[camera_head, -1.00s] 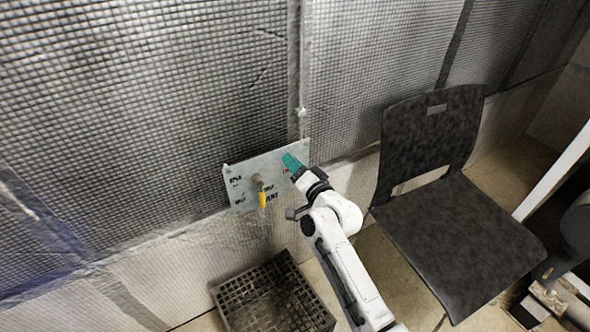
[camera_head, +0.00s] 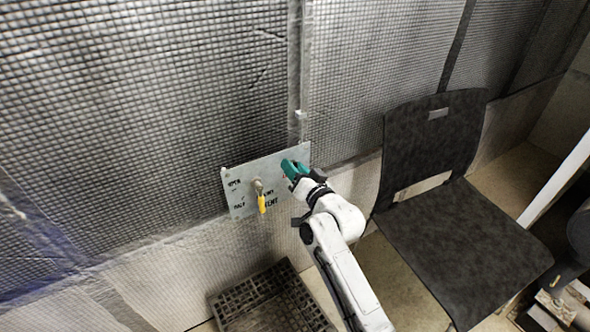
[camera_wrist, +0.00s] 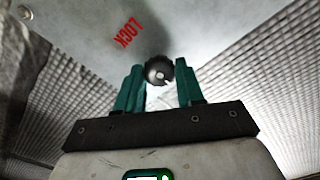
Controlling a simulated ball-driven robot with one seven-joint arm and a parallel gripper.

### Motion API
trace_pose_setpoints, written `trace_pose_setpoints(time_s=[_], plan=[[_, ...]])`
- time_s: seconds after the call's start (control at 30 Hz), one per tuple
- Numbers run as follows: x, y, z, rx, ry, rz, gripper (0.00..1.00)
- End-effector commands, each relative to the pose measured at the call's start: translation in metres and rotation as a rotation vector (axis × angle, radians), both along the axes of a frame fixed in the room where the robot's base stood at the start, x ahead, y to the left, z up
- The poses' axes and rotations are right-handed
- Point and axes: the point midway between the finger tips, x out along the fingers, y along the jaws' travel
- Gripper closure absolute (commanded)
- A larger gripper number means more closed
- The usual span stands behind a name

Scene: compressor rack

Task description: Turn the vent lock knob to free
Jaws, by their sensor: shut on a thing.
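The vent lock knob (camera_wrist: 158,70) is a small round dark knob with a ridged rim and a pale mark on its face. It stands on the grey panel (camera_wrist: 75,18), near the red word LOCK, in the wrist view. My gripper (camera_wrist: 160,78) has its teal fingers on both sides of the knob and is shut on it. In the head view my gripper (camera_head: 291,169) is at the right end of the panel (camera_head: 240,207) and hides the knob. The knob's pointing direction is hard to tell.
A valve with a yellow handle (camera_head: 262,204) hangs on the panel, left of my gripper. A dark chair (camera_head: 455,215) stands close on the right of my arm. A black crate (camera_head: 262,300) lies on the floor below. A mesh-patterned wall (camera_head: 150,110) rises behind.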

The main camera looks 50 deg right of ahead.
Motion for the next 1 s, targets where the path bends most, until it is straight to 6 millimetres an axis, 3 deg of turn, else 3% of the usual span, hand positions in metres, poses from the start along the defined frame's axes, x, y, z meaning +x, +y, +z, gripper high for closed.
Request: trace_pose_setpoints(time_s=[0.13, 0.17, 0.4, 0.77, 1.0], plan=[[0.000, 0.001, -0.003, 0.001, 0.006, 0.002, 0.93], [0.000, 0.001, -0.003, 0.001, 0.006, 0.002, 0.61], [0.000, 0.001, -0.001, 0.001, 0.003, 0.001, 0.38], [-0.007, 0.002, -0.001, 0.001, 0.002, 0.000, 0.37], [-0.045, 0.013, -0.001, 0.001, 0.004, 0.000, 0.37]])
